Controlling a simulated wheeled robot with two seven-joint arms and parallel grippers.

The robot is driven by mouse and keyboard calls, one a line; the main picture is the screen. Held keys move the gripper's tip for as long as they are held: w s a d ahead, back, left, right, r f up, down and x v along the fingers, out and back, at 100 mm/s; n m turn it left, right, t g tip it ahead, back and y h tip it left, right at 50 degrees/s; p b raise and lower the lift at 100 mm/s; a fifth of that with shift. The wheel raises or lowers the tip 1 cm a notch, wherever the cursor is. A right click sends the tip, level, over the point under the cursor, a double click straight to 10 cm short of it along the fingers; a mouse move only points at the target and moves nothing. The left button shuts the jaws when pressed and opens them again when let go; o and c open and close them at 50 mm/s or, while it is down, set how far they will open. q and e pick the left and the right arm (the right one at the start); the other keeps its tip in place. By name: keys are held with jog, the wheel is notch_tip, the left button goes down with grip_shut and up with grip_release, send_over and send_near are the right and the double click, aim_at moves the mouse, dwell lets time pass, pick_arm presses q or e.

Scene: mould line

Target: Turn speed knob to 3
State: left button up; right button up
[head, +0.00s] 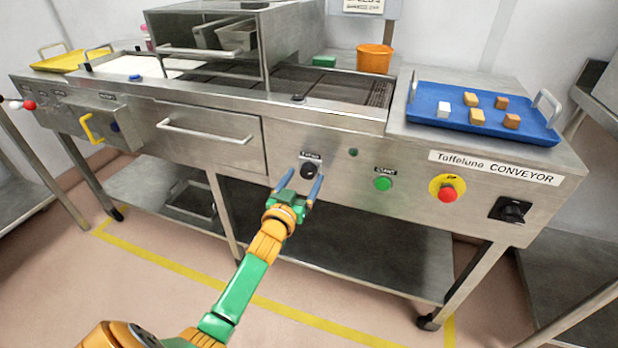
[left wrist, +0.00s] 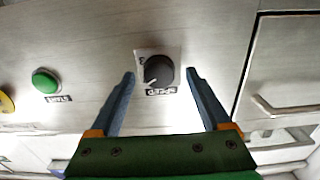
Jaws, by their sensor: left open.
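The speed knob (head: 308,171) is a small dark round knob on the steel front panel of the conveyor, under a small label. In the left wrist view the black speed knob (left wrist: 158,70) sits on a white plate marked SPEED, seen upside down, with a light pointer line. My left gripper (head: 300,185) is open at the panel, its two blue fingers on either side of the knob. In the left wrist view the fingers of the left gripper (left wrist: 161,75) stand apart from the knob with gaps on both sides. My right gripper is not in view.
A green START button (head: 383,184), a red stop button (head: 447,193) on yellow and a black rotary switch (head: 511,210) lie to the right. A drawer handle (head: 205,131) is to the left. A blue tray (head: 428,91) with several small cubes stands on top.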

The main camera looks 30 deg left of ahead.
pick_arm(q)
jog(key=shift+x, duration=0.75)
grip_shut()
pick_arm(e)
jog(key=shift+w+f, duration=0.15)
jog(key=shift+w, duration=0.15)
pick_arm(q)
jog(key=shift+m, duration=0.3)
jog(key=shift+m+p, duration=0.3)
jog(key=shift+m, duration=0.6)
jog(key=m, duration=0.3)
jog(key=shift+m, duration=0.3)
jog(key=m, duration=0.6)
jog(key=shift+p, duration=0.35)
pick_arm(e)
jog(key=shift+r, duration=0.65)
